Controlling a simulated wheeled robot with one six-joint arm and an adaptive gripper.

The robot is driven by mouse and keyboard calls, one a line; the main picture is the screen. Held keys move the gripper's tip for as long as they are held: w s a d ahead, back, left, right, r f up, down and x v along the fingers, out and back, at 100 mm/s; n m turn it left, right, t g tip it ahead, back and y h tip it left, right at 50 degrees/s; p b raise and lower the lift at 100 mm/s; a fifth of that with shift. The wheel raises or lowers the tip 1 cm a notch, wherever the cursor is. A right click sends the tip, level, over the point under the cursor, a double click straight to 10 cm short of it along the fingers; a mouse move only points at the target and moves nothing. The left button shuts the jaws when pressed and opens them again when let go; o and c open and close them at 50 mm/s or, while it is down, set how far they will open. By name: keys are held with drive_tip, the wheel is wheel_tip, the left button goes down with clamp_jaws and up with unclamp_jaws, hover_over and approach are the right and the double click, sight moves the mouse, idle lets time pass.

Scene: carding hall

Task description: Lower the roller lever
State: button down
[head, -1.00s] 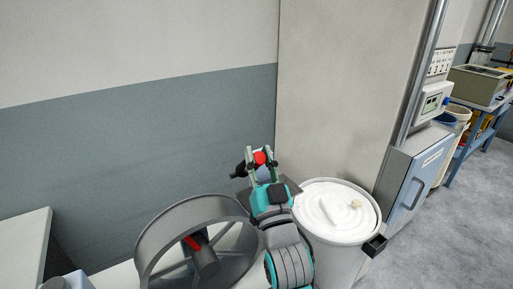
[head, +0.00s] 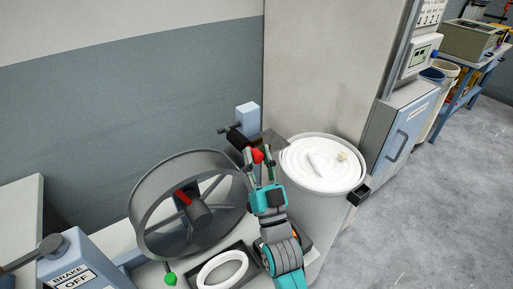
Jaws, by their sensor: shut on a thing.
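The roller lever shows in the head view as a red knob (head: 257,156) at the end of a short dark arm (head: 238,139). The arm sits by a pale blue block (head: 247,117) in front of the wall, and the knob is lower than the block. My gripper (head: 260,151) is shut on the red knob, one finger on each side. The fingers partly cover the knob and lever.
A large grey wheel (head: 137,205) stands left of my arm. A white ring (head: 222,269) lies below it. A can of white sliver (head: 318,190) stands right of my gripper. A box marked BRAKE OFF (head: 75,272) is at lower left. Grey floor (head: 440,190) is clear at right.

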drive_tip(key=shift+w+f, duration=0.15)
drive_tip(key=shift+f, duration=0.9)
drive_tip(key=c, duration=0.8)
unclamp_jaws()
drive_tip(key=shift+d, duration=0.1)
drive_tip(key=shift+r, duration=0.15)
drive_tip(key=v, duration=1.2)
drive_tip(key=shift+r, duration=0.1)
